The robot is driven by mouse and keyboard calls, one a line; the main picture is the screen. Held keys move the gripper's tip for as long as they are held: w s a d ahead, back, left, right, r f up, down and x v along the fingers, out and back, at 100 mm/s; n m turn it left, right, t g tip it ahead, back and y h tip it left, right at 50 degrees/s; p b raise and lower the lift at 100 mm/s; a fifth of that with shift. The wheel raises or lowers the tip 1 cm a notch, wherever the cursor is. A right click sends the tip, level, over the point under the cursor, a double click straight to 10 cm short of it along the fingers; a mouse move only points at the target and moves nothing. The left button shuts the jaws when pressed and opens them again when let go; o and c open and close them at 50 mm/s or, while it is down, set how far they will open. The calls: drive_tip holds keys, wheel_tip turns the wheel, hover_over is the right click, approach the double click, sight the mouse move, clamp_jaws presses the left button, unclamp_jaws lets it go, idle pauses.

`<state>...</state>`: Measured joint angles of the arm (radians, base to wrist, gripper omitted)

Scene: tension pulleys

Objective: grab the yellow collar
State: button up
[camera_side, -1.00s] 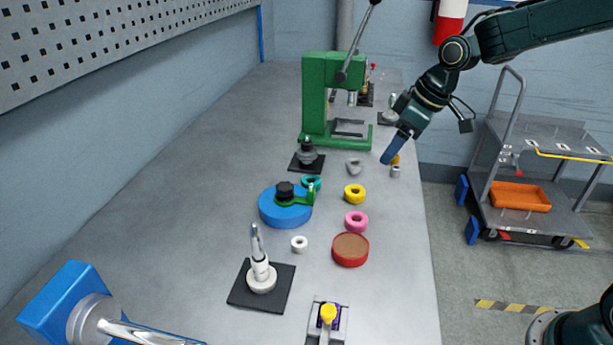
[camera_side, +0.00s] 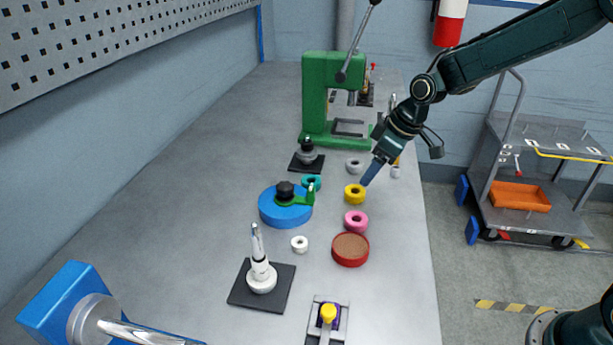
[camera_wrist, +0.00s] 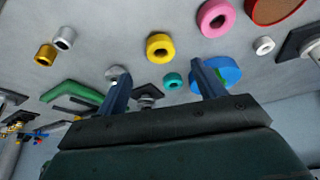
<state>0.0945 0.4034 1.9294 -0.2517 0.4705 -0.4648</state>
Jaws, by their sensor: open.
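The yellow collar (camera_side: 355,194) is a thick ring lying flat on the grey bench. It also shows in the wrist view (camera_wrist: 160,48), above and between the two fingers. My gripper (camera_side: 366,184) is close to the collar's upper right in the side view, its blue fingers pointing down and left. In the wrist view the fingers of my gripper (camera_wrist: 160,75) are spread wide with nothing between them. The fingers partly overlap in the side view, and I cannot tell whether they touch the collar.
A pink ring (camera_side: 356,221) and a grey ring (camera_side: 355,166) lie near the collar. A teal ring (camera_side: 311,182) and a blue round fixture (camera_side: 284,211) stand to its left. A red round dish (camera_side: 350,250) is nearer the camera. The green press (camera_side: 315,100) stands behind.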

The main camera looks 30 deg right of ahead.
sight(358, 186)
drive_tip(key=shift+x, duration=1.4)
drive_tip(key=shift+f, duration=0.1)
drive_tip(key=shift+x, duration=2.5)
drive_tip(key=shift+w+a, duration=0.1)
drive_tip(key=c, duration=1.1)
drive_tip(key=shift+o, duration=0.2)
drive_tip(key=shift+r, duration=0.2)
wheel_tip(358, 186, up, 20)
